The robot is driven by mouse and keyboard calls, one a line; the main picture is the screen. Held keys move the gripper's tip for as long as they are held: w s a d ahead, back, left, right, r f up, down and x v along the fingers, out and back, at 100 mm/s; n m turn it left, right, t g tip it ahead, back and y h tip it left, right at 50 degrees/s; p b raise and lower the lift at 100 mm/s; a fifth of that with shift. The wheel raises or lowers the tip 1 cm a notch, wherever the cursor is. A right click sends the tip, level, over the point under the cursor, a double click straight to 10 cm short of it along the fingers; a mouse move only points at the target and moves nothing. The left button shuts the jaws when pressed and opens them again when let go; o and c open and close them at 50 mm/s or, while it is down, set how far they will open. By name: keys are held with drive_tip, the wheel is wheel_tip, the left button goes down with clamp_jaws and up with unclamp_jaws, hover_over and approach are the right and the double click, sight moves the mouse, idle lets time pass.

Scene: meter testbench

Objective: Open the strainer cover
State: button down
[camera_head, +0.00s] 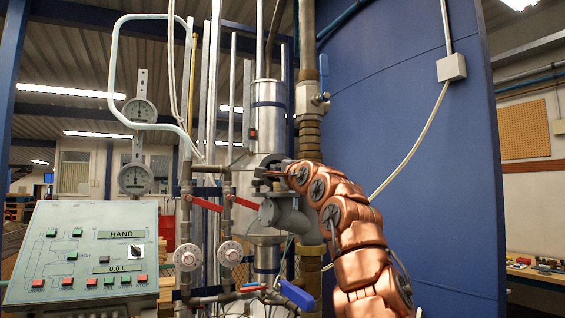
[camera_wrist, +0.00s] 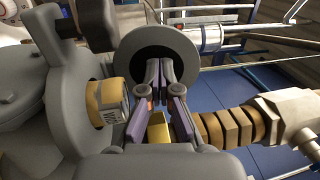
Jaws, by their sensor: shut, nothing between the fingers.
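The grey strainer body (camera_head: 287,214) sits on the pipework left of my arm in the head view. A round grey disc with a dark face, which looks like the strainer cover (camera_wrist: 138,48), is at the top middle of the wrist view. I cannot tell from these frames whether it is open or closed. My gripper (camera_wrist: 160,66) is shut and empty, with its fingertips overlapping the disc's dark face; contact is unclear. In the head view my gripper (camera_head: 268,172) reaches left above the strainer body, its tips small and partly hidden.
A brass-coloured ring (camera_wrist: 108,102) shows beside the disc on a large grey housing. A ribbed brass pipe (camera_wrist: 228,128) runs close by on the right. Two red lever handles (camera_head: 207,204) and a blue handle (camera_head: 297,294) are near. A control panel (camera_head: 82,252) stands at left.

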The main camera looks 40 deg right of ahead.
sight(268, 167)
drive_tip(key=p+x, duration=0.2)
drive_tip(key=shift+w+d+r, duration=0.15)
drive_tip(key=shift+w+r, duration=0.1)
drive_tip(key=shift+w+d+p, duration=0.15)
drive_tip(key=shift+w+p, duration=0.25)
drive_tip(key=shift+w, duration=0.2)
drive_tip(key=shift+r+p, duration=0.1)
drive_tip(key=shift+p, duration=0.3)
drive_tip(key=shift+w+r+p, duration=0.1)
drive_tip(key=shift+p, duration=0.25)
drive_tip(key=g+p, duration=0.1)
drive_tip(key=p, duration=0.2)
drive_tip(key=shift+w+d+r+g+y+p, duration=0.15)
drive_tip(key=shift+w+g+y+p, duration=0.15)
drive_tip(key=shift+w+g+p, duration=0.1)
drive_tip(key=p, duration=0.1)
drive_tip(key=g+p, duration=0.1)
drive_tip(key=p, duration=0.1)
drive_tip(key=shift+w+d+y, duration=0.2)
drive_tip(key=shift+w+y, duration=0.1)
drive_tip(key=shift+w, duration=0.05)
drive_tip(key=shift+w+d+f+p, duration=0.1)
drive_tip(key=shift+w+f+p, duration=0.25)
drive_tip(key=shift+f+p, duration=0.1)
